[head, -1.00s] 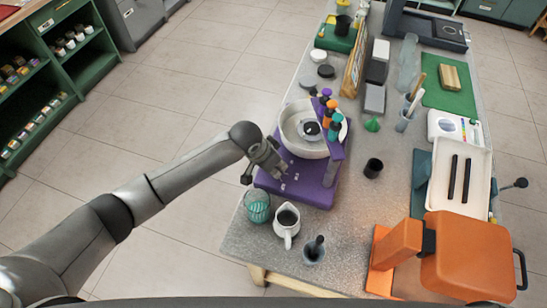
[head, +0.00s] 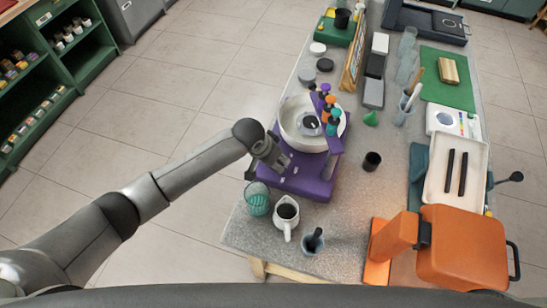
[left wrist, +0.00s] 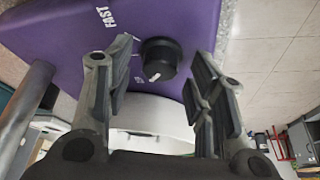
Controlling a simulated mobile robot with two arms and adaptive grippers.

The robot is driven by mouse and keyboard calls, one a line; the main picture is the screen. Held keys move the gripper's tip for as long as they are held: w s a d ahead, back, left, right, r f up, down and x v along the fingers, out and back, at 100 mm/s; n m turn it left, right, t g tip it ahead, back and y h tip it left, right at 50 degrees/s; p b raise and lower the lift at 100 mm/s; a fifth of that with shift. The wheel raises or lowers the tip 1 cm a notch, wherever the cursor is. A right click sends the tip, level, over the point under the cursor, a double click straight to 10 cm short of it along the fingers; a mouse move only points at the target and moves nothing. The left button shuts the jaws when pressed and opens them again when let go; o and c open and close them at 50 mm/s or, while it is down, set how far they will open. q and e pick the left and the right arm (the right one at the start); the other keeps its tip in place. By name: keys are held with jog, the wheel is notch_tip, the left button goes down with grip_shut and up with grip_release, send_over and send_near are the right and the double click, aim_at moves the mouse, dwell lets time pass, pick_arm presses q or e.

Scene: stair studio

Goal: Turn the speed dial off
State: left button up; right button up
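The speed dial (left wrist: 158,60) is a round black knob with a white mark on the purple side of a machine. White lettering reading FAST stands to its upper left in the left wrist view; a second label beside it is partly hidden by a finger. The purple machine (head: 312,186) carries a white bowl (head: 296,118) in the head view. My left gripper (left wrist: 161,66) is open, one finger on each side of the dial, with gaps showing on both sides. In the head view my left gripper (head: 271,153) is at the machine's left side. My right gripper is not in view.
A teal glass (head: 257,200), a white pitcher (head: 287,224) and a grey cup (head: 312,241) stand in front of the machine near the table edge. A dark cup (head: 372,161) stands to its right. An orange machine (head: 462,250) is at front right. Open floor lies left.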

pick_arm(q)
jog(key=v, duration=1.2)
jog(key=shift+d, duration=0.1)
dwell(0.5)
